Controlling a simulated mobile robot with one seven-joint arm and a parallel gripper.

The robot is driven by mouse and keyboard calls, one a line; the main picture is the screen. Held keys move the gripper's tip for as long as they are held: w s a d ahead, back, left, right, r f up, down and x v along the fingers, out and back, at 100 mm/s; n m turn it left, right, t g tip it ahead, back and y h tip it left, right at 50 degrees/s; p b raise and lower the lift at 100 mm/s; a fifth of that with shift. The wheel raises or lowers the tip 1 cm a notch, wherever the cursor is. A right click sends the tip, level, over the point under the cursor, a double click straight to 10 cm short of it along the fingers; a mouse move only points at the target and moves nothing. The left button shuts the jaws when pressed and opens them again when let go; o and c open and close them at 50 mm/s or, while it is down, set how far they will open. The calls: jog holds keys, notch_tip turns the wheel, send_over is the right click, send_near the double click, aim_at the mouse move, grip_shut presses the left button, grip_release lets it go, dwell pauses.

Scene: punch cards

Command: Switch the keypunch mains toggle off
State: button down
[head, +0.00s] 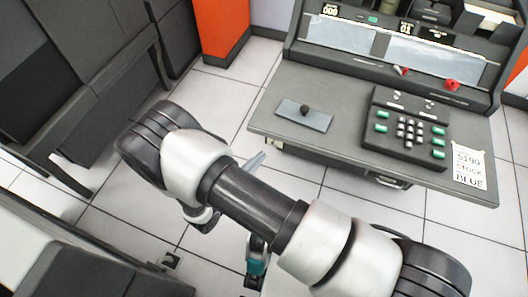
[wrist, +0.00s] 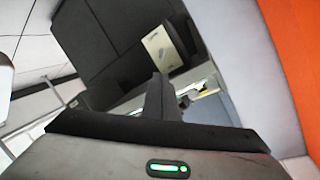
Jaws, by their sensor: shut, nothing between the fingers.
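The keypunch (head: 345,152) is a dark grey desk machine at the upper right of the head view. In the wrist view, a beige plate (wrist: 157,42) with small dark marks and a pale, toggle-like shape in its middle is fixed on a dark grey panel. It looks like a switch plate, but which way the lever points is too small to tell. My gripper (wrist: 158,80) is shut and empty, its fingers pointing up towards the panel. The fingertips show just below the plate in the picture and look apart from it. I cannot make out the gripper in the head view.
A keypad (head: 408,130) with green keys, a grey plate with a black knob (head: 304,108), a red knob (head: 452,85) and a paper note (head: 468,166) are on the keypunch. An orange column (head: 224,30) stands behind. Tiled floor (head: 225,95) is open left of the desk.

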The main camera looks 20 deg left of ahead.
jog(key=x, duration=0.9)
jog(key=shift+b, duration=0.3)
jog(key=shift+s, duration=0.1)
jog(key=shift+s+f+t+b, duration=0.15)
jog(key=shift+t+b, duration=0.25)
jog(key=shift+b, duration=0.35)
